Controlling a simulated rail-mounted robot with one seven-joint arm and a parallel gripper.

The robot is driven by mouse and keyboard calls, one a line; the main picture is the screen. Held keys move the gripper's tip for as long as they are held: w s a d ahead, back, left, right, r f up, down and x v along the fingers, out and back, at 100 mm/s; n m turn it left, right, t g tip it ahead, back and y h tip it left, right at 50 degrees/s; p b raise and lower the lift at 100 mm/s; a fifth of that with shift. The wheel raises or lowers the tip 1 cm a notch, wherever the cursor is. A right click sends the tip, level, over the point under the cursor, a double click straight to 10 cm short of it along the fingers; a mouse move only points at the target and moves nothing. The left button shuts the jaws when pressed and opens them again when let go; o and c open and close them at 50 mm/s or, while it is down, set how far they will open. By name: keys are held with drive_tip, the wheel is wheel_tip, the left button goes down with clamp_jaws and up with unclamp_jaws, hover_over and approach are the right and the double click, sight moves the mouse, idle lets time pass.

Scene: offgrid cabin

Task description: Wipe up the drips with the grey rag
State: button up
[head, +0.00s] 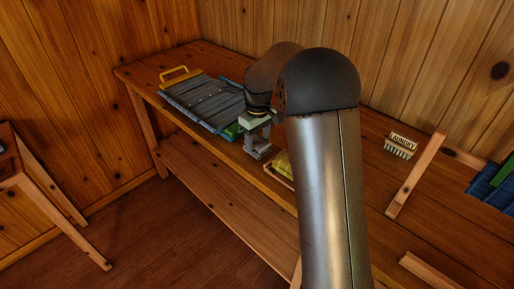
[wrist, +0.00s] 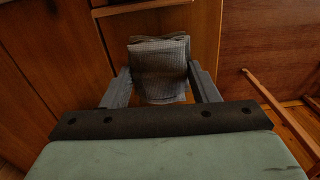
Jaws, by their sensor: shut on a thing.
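My gripper (head: 258,137) is over the bench's front part, left of my arm's large link. It is shut on the grey rag (head: 263,153), which hangs low near the bench's front edge. In the wrist view the folded grey rag (wrist: 160,68) sits between the two fingers of my gripper (wrist: 161,85). I cannot tell whether the rag touches the bench top. I cannot make out any drips in either view; my arm hides part of the bench.
The wooden bench (head: 220,61) has a grey ribbed panel (head: 203,100) with a yellow handle just left of my gripper. A yellow item (head: 283,166) in a shallow tray is close on the right. A laundry brush (head: 401,146), wooden bars and a blue item (head: 492,186) lie farther right.

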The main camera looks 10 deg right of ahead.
drive_tip(key=shift+r+p, duration=1.25)
drive_tip(key=shift+r, duration=0.8)
